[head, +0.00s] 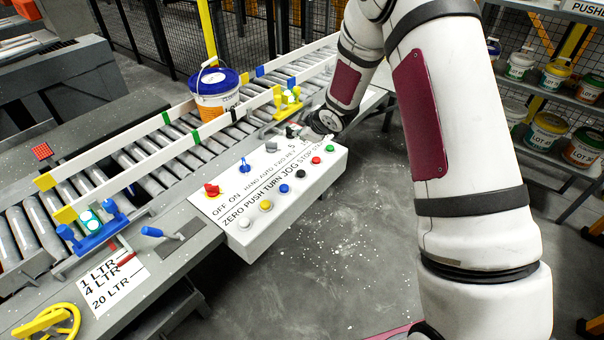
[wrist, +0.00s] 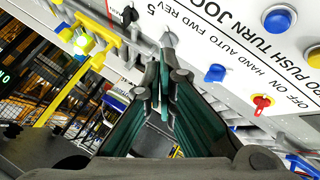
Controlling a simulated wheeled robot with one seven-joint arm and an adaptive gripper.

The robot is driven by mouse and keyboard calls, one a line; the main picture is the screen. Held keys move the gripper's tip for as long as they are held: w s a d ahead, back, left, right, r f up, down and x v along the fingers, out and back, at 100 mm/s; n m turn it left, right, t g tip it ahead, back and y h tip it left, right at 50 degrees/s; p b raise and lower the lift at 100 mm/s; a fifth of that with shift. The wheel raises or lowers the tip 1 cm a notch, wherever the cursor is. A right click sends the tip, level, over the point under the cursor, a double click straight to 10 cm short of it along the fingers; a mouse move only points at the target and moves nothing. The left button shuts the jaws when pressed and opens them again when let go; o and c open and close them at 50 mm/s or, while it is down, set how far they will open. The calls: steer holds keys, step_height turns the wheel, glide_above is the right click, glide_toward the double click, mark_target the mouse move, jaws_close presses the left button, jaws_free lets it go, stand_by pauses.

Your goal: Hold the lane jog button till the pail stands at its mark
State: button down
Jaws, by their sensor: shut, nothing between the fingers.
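The pail (head: 216,98), with a blue lid and an orange label, stands upright on the roller lane between the white rails. Green, black, blue and yellow bands mark the rails; I cannot tell which is its mark. The white control box (head: 232,232) is at the lane's near side. The black button (head: 300,174), beside the word JOG, stands in its front row, untouched. My gripper (wrist: 165,75) is shut and empty, close to the grey FWD/REV knob (wrist: 169,39); contact is unclear. In the head view my arm partly hides the fingers.
The box also carries a red knob (head: 212,189), blue knob (head: 245,165), and white, yellow, blue, red and green buttons. Yellow (head: 289,98) and blue (head: 90,225) fixtures sit along the lane. Shelves with pails stand at right. The floor before the box is clear.

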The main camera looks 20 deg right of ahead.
mark_target(299, 173)
steer(key=shift+s+a+f+n+y, duration=0.15)
steer(key=shift+a+f+n, duration=0.1)
steer(key=shift+f, duration=0.4)
steer(key=shift+w+a+f+n+y, duration=0.15)
steer(key=shift+a+f, duration=0.1)
steer(key=shift+f, duration=0.4)
steer(key=shift+s, duration=0.1)
steer(key=shift+f, duration=0.1)
steer(key=shift+f+b, duration=1.35)
steer(key=shift+f, duration=2.95)
steer(key=shift+f, duration=0.15)
steer(key=shift+f, duration=0.25)
